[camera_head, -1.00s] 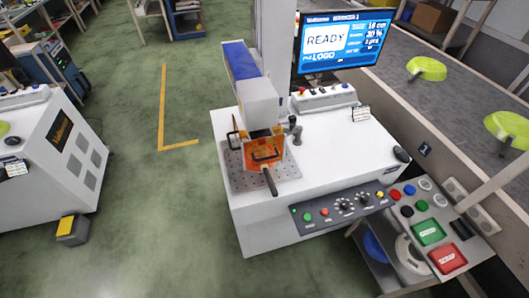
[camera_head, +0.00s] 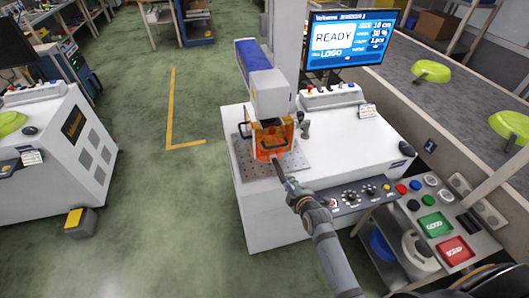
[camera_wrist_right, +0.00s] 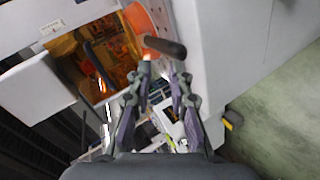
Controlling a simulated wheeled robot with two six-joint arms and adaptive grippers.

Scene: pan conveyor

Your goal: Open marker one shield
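Marker one (camera_head: 268,92) is the white and blue machine on the white bench in the middle. Its orange see-through shield (camera_head: 285,132) is down at the front, with a dark handle (camera_head: 274,146) across it. The shield also shows in the wrist view (camera_wrist_right: 108,52). An orange pan (camera_wrist_right: 143,20) sits at the marker, its dark handle (camera_wrist_right: 165,47) sticking out toward me. My right gripper (camera_head: 288,187) is in front of the marker, near the pan handle. In the wrist view its fingers (camera_wrist_right: 163,72) are apart with nothing clearly held. My left gripper is out of view.
The control panel (camera_head: 352,197) runs along the bench's front edge, close to my right arm. A monitor (camera_head: 347,38) reading READY stands behind. Green pans (camera_head: 430,71) lie on the conveyor at right.

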